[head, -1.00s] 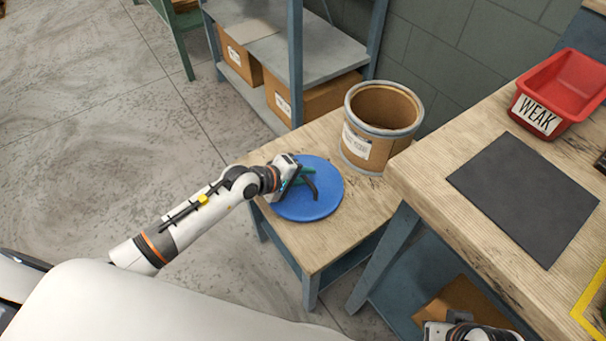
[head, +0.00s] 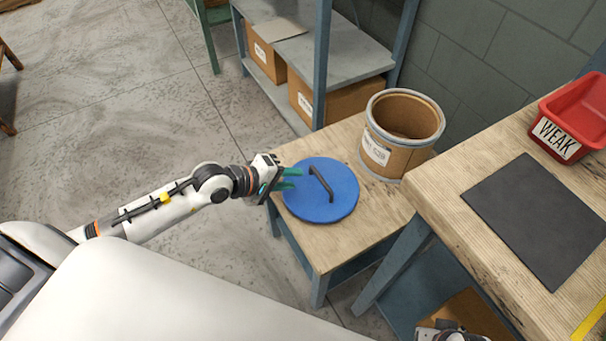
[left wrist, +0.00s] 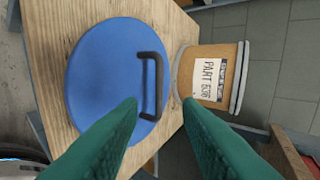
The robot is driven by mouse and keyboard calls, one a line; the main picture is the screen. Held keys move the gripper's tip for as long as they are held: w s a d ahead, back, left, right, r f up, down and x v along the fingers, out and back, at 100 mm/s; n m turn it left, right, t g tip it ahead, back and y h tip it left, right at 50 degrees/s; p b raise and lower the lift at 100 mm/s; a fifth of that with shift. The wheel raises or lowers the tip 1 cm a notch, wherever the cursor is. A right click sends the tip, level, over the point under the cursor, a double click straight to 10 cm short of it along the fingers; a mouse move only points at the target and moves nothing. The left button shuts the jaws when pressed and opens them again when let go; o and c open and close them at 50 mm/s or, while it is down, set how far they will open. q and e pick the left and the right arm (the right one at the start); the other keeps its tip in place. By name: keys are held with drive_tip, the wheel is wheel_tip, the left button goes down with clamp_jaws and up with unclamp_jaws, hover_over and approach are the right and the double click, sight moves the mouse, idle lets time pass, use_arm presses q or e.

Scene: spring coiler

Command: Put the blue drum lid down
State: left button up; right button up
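The blue drum lid (head: 315,200) lies flat on the small wooden side table (head: 345,140), with its black handle (head: 321,184) on top. The left wrist view also shows the lid (left wrist: 95,85) and its handle (left wrist: 153,85). My left gripper (head: 296,178) is open and empty at the lid's left edge, with its green fingers apart and clear of the handle. The open cardboard drum (head: 400,160) stands behind the lid on the same table, and it shows in the left wrist view (left wrist: 218,75). My right gripper is only partly in view at the bottom edge; its fingers are hidden.
A workbench on the right holds a dark mat (head: 540,215) and a red bin marked WEAK (head: 575,120). A blue-grey shelf (head: 335,65) with cardboard boxes stands behind the side table. Open floor (head: 120,110) lies to the left.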

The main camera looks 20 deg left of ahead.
use_arm(q)
drive_tip(key=d+r+n+t+h, duration=0.4)
drive_tip(key=r+n, duration=0.3)
drive_tip(key=n, duration=0.5)
drive_tip(key=w+a+r+n+t+y, duration=0.15)
drive_tip(key=a+n+t+y, duration=0.45)
drive_tip(key=n, duration=1.1)
drive_tip(key=s+a+f+n+g+y, duration=0.3)
drive_tip(key=a+f+n+g+y, duration=0.35)
drive_tip(key=n, duration=0.85)
drive_tip(key=s+d+f+n+g+h, duration=0.1)
drive_tip(key=s+d+f+n+g, duration=0.3)
drive_tip(key=s+f+n, duration=0.3)
drive_tip(key=s+d+f+n+g+h, duration=0.1)
drive_tip(key=s+d+f+n+g, duration=0.3)
drive_tip(key=s+f+n, duration=0.4)
drive_tip(key=shift+s+d+f+g, duration=0.25)
drive_tip(key=shift+s+d+g, duration=0.15)
drive_tip(key=shift+s+g, duration=0.4)
